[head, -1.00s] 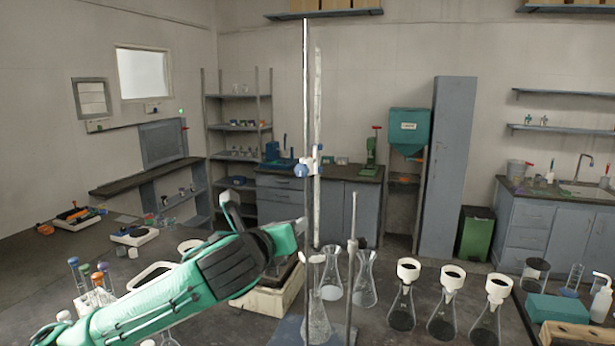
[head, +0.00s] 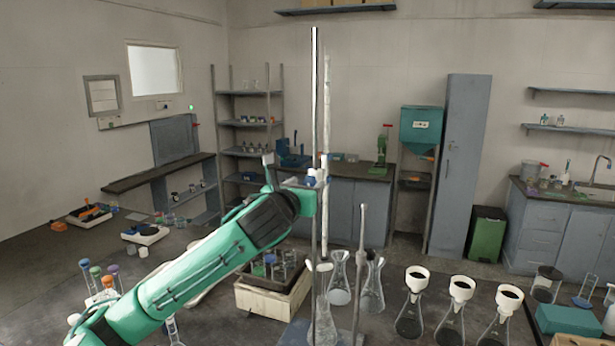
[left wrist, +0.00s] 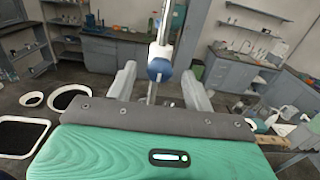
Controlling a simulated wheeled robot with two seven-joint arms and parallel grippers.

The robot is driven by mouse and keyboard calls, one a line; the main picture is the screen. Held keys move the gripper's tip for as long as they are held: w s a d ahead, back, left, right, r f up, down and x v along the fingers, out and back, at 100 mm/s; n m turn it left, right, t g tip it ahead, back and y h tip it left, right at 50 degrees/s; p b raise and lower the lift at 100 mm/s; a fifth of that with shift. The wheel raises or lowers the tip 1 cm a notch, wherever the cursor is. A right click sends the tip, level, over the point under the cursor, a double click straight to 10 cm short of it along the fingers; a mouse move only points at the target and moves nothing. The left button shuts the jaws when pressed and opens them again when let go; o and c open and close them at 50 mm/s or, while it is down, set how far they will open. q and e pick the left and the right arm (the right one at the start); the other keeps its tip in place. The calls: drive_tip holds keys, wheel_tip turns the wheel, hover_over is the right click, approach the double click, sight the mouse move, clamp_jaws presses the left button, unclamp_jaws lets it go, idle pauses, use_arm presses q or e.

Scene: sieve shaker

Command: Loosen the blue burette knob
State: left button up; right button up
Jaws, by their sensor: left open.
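The blue burette knob (head: 310,180) is on the clamp beside the tall stand rod (head: 314,110). The pale, slender burette (head: 326,125) stands upright just right of the rod. My left gripper (head: 289,180) is at clamp height, its arm coming from the lower left, and partly hides the clamp. In the left wrist view, the round blue knob (left wrist: 159,69) with its white part shows between the two spread grey fingers (left wrist: 160,80). The jaws are open, with visible room on both sides of the knob. Whether the knob lies at fingertip depth is unclear. My right gripper is not in view.
A wooden box (head: 272,300) with glassware stands below my left arm. Clear flasks (head: 371,290) stand around the burette's foot, and several funnel-topped flasks (head: 410,315) are to the right. A shorter rod (head: 360,260) rises right of the stand. Coloured-top tubes (head: 97,280) are at left.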

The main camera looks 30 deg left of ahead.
use_arm(q)
drive_tip(key=shift+x, duration=0.8)
drive_tip(key=shift+w, duration=0.2)
drive_tip(key=c, duration=0.9)
drive_tip(key=shift+c, duration=0.2)
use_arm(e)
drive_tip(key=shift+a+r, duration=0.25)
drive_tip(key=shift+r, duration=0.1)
